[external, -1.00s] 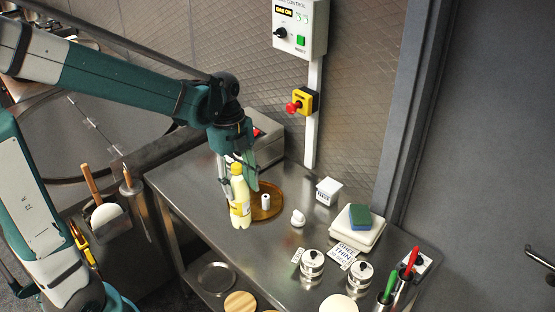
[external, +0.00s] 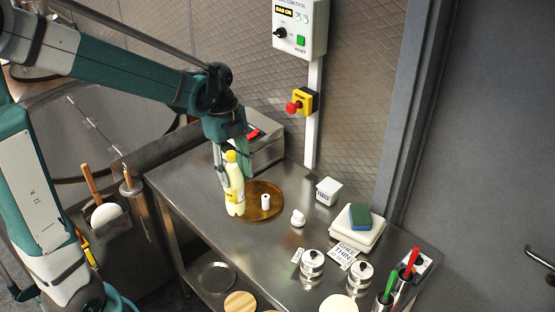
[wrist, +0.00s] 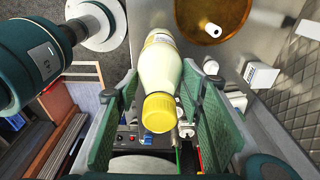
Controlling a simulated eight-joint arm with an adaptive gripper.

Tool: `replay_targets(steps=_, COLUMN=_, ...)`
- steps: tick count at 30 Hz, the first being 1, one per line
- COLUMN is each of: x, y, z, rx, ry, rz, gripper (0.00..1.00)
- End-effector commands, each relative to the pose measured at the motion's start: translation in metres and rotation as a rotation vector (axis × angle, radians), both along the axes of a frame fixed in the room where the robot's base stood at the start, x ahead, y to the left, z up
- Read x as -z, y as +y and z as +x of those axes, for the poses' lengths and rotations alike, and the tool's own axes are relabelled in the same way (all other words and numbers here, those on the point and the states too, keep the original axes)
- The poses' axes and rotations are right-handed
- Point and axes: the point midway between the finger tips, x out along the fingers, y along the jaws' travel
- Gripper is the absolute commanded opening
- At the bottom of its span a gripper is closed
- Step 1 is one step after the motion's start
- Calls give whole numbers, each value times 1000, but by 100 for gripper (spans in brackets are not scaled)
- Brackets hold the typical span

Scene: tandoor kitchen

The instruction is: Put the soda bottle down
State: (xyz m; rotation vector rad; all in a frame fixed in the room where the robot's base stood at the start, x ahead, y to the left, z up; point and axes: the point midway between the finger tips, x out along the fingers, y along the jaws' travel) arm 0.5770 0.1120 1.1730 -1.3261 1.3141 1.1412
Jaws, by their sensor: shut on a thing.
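The soda bottle (external: 235,190) is pale yellow with a yellow cap and stands upright in my gripper (external: 232,165), close to the left edge of the steel table. I cannot tell in the external view whether its base touches the table. In the wrist view the bottle (wrist: 160,75) lies between the two green finger pads of my gripper (wrist: 160,110), its cap toward the camera. The far finger is partly hidden behind the bottle in the external view.
A steel box (external: 262,150) stands behind. Steel pots (external: 312,265), a white container with a sponge (external: 358,235) and a small white box (external: 328,190) are further right. Bare table lies in front.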

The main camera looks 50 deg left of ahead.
Motion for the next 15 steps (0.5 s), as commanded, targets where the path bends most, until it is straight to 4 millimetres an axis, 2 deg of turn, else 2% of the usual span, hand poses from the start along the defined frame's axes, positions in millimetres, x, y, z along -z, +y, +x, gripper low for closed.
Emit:
replay_targets(steps=1, x=-1, y=12, z=4, rx=-18, ry=0, rz=0, gripper=6)
replay_targets(steps=15, x=-4, y=122, z=29, rx=-162, ry=0, rz=0, gripper=6)
